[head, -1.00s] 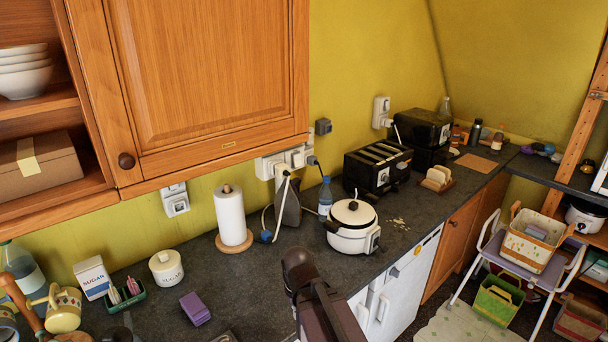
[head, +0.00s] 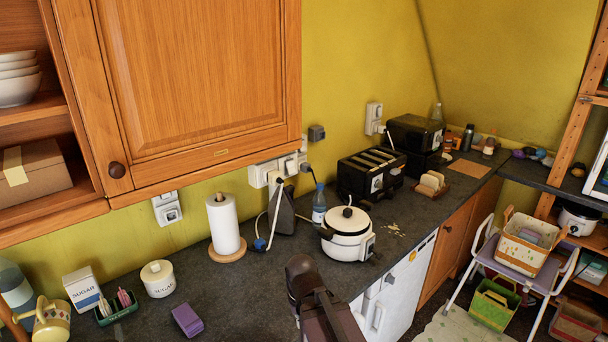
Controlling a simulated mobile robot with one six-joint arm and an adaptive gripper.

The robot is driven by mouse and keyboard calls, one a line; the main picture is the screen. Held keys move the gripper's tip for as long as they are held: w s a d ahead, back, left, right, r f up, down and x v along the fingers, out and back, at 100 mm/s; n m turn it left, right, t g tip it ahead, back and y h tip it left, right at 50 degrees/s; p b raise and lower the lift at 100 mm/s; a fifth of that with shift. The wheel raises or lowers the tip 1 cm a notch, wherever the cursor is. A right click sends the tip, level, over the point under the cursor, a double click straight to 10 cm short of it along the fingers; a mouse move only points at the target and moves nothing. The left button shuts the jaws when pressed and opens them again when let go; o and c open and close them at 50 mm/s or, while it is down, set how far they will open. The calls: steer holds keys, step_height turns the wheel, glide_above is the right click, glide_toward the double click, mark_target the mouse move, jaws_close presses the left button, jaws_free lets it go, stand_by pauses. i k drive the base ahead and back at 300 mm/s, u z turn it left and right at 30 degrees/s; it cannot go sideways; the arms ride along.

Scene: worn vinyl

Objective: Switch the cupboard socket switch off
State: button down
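A white wall socket (head: 167,208) is on the yellow wall just under the wooden cupboard (head: 190,75), left of the paper towel roll. A wider white socket strip (head: 277,168) is at the cupboard's lower right corner, with plugs and cables in it. Another white socket (head: 374,118) is on the wall further right, above the black toaster. I cannot tell which is the cupboard socket, and the switch positions are too small to read. Part of my dark arm rises at the bottom middle, in front of the counter. My gripper's fingers do not show.
The cupboard overhangs the counter's back left.

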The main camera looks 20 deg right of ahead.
mark_target(290, 165)
steer(key=u, duration=0.7)
steer(key=k, duration=0.1)
steer(key=z, duration=2.5)
steer(key=i, duration=0.8)
steer(key=u, duration=1)
